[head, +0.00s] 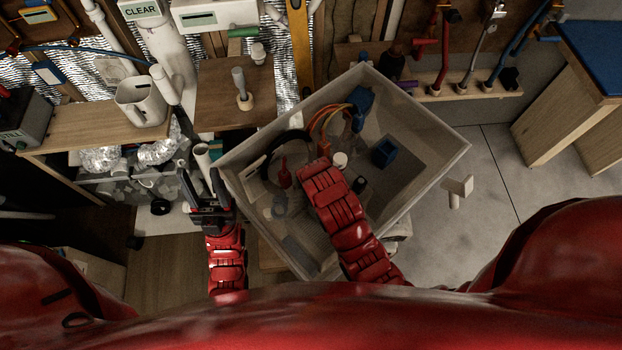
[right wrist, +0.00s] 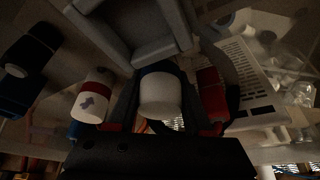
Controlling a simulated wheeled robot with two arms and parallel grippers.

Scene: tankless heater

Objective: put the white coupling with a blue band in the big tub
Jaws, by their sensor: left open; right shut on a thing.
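The big tub (head: 432,150) is a pale, see-through bin in the middle of the head view, with several things inside. My right arm reaches over the tub, and its gripper is hidden there under the arm. My left gripper (head: 203,183) is open and empty, just outside the tub's left corner.
In the tub are a blue square piece (head: 384,152), a white cap-like piece (head: 340,160) and a red piece (head: 285,177). A wooden shelf (head: 100,127) with a white jug (head: 141,102) is at left. Grey floor (head: 470,220) is mostly clear at right.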

